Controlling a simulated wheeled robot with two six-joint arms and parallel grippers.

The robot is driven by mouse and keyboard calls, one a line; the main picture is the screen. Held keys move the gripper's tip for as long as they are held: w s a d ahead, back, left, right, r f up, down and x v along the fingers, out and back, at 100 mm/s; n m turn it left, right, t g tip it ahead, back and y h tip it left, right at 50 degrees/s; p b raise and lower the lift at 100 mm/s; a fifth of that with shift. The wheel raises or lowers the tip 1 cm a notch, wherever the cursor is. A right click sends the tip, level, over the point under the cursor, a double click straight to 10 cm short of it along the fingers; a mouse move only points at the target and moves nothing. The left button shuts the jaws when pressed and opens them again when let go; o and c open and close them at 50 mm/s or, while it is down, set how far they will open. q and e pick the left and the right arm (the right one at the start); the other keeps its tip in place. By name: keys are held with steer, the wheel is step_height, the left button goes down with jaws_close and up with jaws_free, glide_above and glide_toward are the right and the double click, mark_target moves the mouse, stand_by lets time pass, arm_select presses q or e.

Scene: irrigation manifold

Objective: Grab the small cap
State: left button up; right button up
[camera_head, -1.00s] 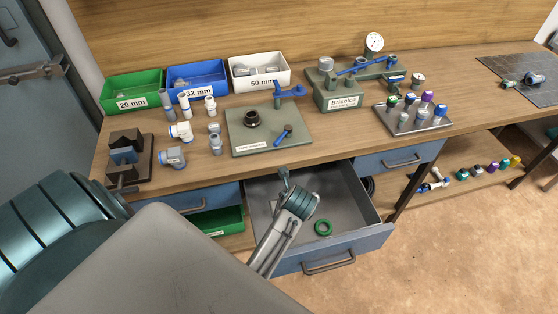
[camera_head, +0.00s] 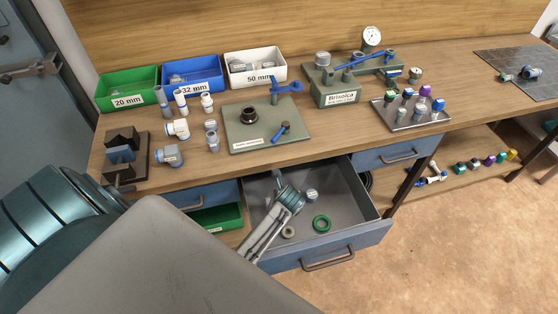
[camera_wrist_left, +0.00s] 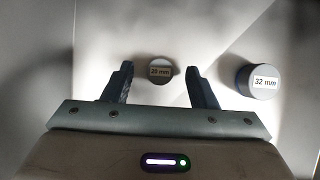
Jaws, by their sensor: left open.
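The small cap (camera_wrist_left: 160,73), a round piece labelled "20 mm", lies on the drawer floor in the left wrist view. My left gripper (camera_wrist_left: 159,67) is open, with one finger to each side of this cap and visible gaps between. A larger cap (camera_wrist_left: 258,81) labelled "32 mm" stands to the right, outside the fingers. In the head view my left gripper (camera_head: 278,181) reaches down into the open drawer (camera_head: 345,215), and I cannot make out the small cap there. My right gripper is not in view.
A grey cap (camera_head: 312,195), a green ring (camera_head: 321,223) and a grey ring (camera_head: 288,232) lie in the drawer near my arm. The drawer walls surround the gripper. The workbench above holds a green plate (camera_head: 265,137), bins and several fittings.

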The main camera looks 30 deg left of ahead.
arm_select(q)
steer(key=shift+w+a+f, duration=0.15)
steer(key=shift+f, duration=0.15)
steer(key=c, duration=1)
steer(key=shift+r, duration=0.1)
